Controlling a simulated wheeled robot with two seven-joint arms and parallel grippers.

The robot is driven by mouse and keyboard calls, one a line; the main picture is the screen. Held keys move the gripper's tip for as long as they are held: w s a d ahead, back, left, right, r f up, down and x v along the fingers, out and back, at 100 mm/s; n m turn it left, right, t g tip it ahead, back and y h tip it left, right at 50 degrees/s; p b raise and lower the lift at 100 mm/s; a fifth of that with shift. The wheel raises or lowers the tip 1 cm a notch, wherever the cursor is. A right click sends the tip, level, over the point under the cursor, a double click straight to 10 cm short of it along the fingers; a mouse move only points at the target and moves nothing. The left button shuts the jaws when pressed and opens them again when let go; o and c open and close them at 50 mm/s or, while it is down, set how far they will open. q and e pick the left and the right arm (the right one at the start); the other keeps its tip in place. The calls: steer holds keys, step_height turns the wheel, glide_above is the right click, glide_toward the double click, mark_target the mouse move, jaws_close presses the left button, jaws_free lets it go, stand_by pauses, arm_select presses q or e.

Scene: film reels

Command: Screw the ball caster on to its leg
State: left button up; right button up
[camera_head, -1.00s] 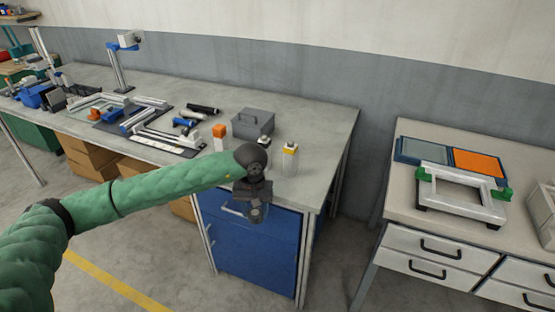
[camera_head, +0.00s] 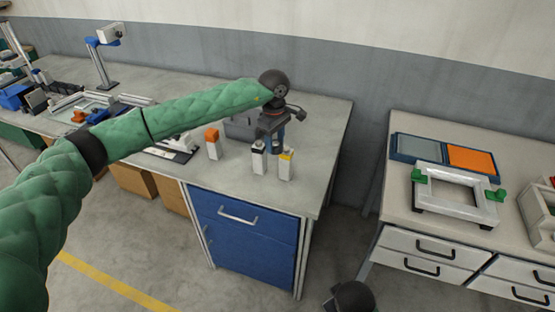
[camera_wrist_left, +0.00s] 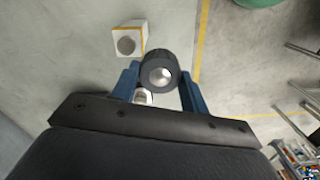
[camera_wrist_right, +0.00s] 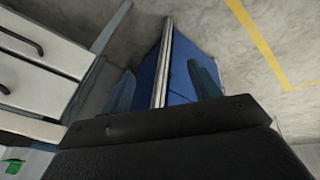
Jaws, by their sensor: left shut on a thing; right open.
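The ball caster (camera_wrist_left: 160,72) is a dark round body with a shiny ball, held between the blue fingers of my left gripper (camera_wrist_left: 163,88). In the head view my left gripper (camera_head: 272,141) is over the white posts near the table's right end. A white post with a yellow edge (camera_head: 286,165) stands upright there; it also shows in the left wrist view (camera_wrist_left: 128,40) with a grey round top. A second white post (camera_head: 258,160) stands beside it, under the gripper. I cannot tell whether the caster touches a post. My right gripper (camera_wrist_right: 163,85) is open and empty.
A blue drawer cabinet (camera_head: 245,235) is under the table. A second table (camera_head: 400,205) at right bears a white frame (camera_head: 455,193). The worktable's (camera_head: 325,130) right end is clear.

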steer(key=w+a+r+n+t, duration=0.1)
steer(key=w+a+r+n, duration=0.35)
steer(key=w, duration=0.25)
steer(key=n+t+h+p, duration=0.1)
steer(key=n+t+h, duration=0.5)
steer(key=n, duration=1.4)
glide_toward(284, 166)
steer(key=shift+s+d+f+m+t+y, duration=0.25)
steer(key=shift+s+d+f+t+y, duration=0.45)
steer(key=shift+s+f, duration=0.25)
arm_select(q)
steer(key=w+d+r+n, duration=0.2)
steer(key=w+d+r, duration=0.1)
steer(key=r, duration=0.2)
steer(key=shift+w+d+n, duration=0.3)
steer(key=shift+d, duration=0.05)
arm_select(e)
steer(key=shift+w+a+r+n, duration=0.2)
steer(key=shift+w+r+n, duration=0.25)
steer(key=shift+w+n, duration=0.15)
steer(key=shift+w, duration=0.1)
steer(key=x, duration=1.1)
steer(key=shift+w+d, duration=0.25)
steer(key=shift+w, duration=0.15)
steer(key=shift+c, duration=0.4)
